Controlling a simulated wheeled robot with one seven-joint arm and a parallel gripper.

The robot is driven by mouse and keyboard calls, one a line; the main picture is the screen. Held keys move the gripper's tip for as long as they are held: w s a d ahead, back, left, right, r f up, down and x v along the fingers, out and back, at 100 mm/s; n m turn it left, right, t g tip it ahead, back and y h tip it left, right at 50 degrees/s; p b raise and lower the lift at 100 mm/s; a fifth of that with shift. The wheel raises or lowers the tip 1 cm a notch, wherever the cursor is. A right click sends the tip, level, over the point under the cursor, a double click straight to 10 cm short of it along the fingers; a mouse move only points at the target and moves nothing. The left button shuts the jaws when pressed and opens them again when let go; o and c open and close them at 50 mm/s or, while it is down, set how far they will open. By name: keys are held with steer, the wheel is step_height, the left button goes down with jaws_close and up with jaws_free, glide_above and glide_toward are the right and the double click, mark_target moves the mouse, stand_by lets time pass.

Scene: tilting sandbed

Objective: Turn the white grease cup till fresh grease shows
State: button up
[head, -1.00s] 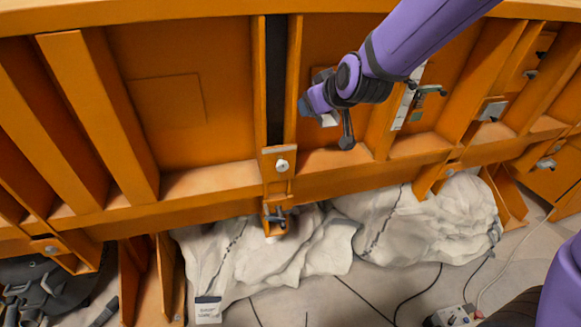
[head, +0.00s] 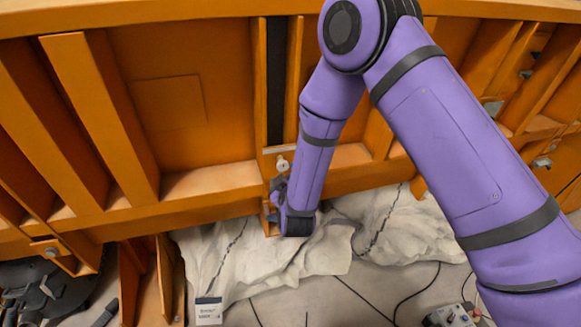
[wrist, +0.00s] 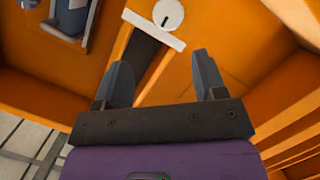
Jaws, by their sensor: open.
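In the head view my wrist is just below the cup and my arm hides most of the gripper. I see no grease.
Orange ribs and ledges (head: 225,180) stand close around the cup. A grey-blue fitting (wrist: 72,18) is at the upper left of the wrist view. White crumpled sheeting (head: 215,262) lies below, with cables and a small control box (head: 452,315) on the floor.

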mark_target(283, 168)
steer(key=shift+n+t+h, duration=0.3)
steer(key=shift+t, duration=0.1)
steer(key=w+f, duration=0.1)
steer(key=w, duration=0.5)
steer(key=w+a+f, duration=0.1)
steer(key=w, duration=0.2)
steer(key=shift+w+f, duration=0.2)
steer(key=shift+f, duration=0.15)
steer(key=c, duration=0.9)
